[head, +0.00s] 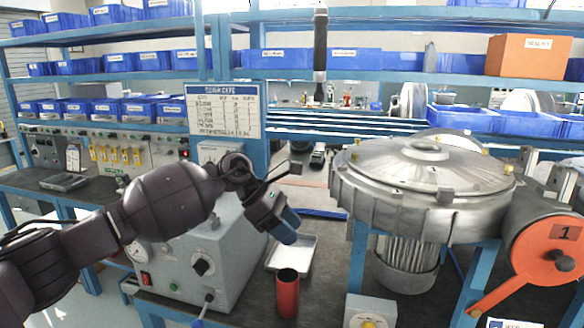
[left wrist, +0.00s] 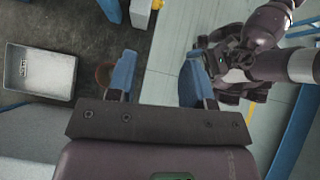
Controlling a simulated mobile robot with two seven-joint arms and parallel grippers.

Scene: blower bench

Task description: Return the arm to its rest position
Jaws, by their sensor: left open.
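My left arm reaches in from the left in the head view, bent at the wrist. The gripper is open and empty. My right gripper is not seen in the head view.
A red cylinder (head: 287,293) stands near a metal tray (head: 306,250), which also shows in the left wrist view (left wrist: 40,74). A grey control box (head: 205,262) is beside my arm. A large metal blower (head: 425,190) and orange lever (head: 545,250) fill the right.

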